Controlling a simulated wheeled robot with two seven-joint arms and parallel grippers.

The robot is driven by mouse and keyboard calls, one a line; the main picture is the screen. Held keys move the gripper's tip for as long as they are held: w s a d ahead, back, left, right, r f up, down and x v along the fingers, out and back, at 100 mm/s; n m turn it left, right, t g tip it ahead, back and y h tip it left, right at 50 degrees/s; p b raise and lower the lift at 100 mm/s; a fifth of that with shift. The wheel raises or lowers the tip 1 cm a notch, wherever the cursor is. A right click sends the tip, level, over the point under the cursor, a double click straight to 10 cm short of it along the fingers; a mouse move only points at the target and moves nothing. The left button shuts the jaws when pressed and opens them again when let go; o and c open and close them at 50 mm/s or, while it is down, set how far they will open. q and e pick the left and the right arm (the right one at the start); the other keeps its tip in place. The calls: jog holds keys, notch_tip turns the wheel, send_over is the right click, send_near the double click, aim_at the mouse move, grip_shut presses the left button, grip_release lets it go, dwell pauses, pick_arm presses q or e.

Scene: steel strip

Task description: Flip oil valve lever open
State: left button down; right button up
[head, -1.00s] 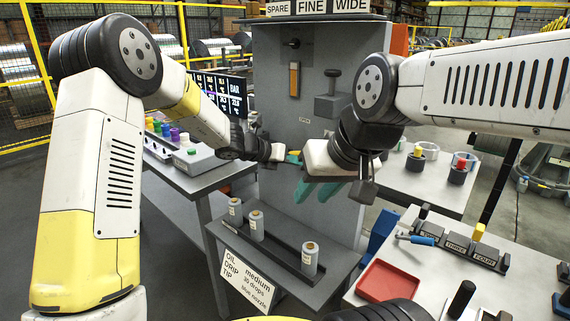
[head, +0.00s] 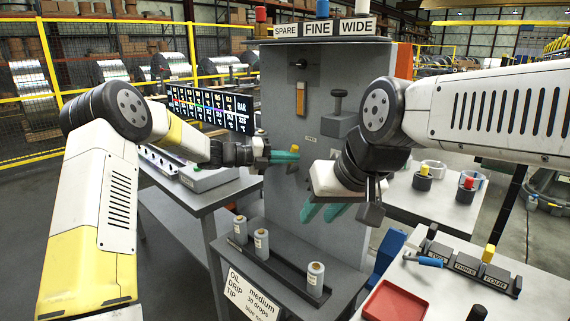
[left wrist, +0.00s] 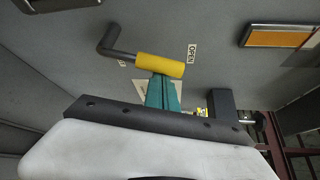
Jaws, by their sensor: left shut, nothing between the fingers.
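The oil valve lever is a bent dark rod with a yellow grip (left wrist: 160,65) in the left wrist view. The grip lies nearly level, its right end beside an OPEN label (left wrist: 191,53). My left gripper (left wrist: 162,90) is shut and empty, its teal fingertips just below the grip in that picture; I cannot tell if they touch it.
Below the panel, several grey bottles (head: 316,279) stand on a shelf with an oil drip sign (head: 247,295). A red tray (head: 395,302) is on the right table. A gauge screen (head: 210,108) stands at left. My right arm crosses in front of the panel's right side.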

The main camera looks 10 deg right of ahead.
pick_arm(q)
jog(key=shift+w+a+r+n+h, duration=0.2)
jog(key=shift+w+a+n, duration=0.1)
jog(key=shift+w+a, duration=0.1)
jog(key=shift+w+a+r+n+h, duration=0.2)
jog(key=shift+w+a+n, duration=0.1)
jog(key=shift+w, duration=0.2)
jog(key=s+d, duration=0.1)
jog(key=s, duration=0.3)
jog(key=s+a, duration=0.1)
jog(key=a, duration=0.8)
jog(key=shift+s, duration=0.1)
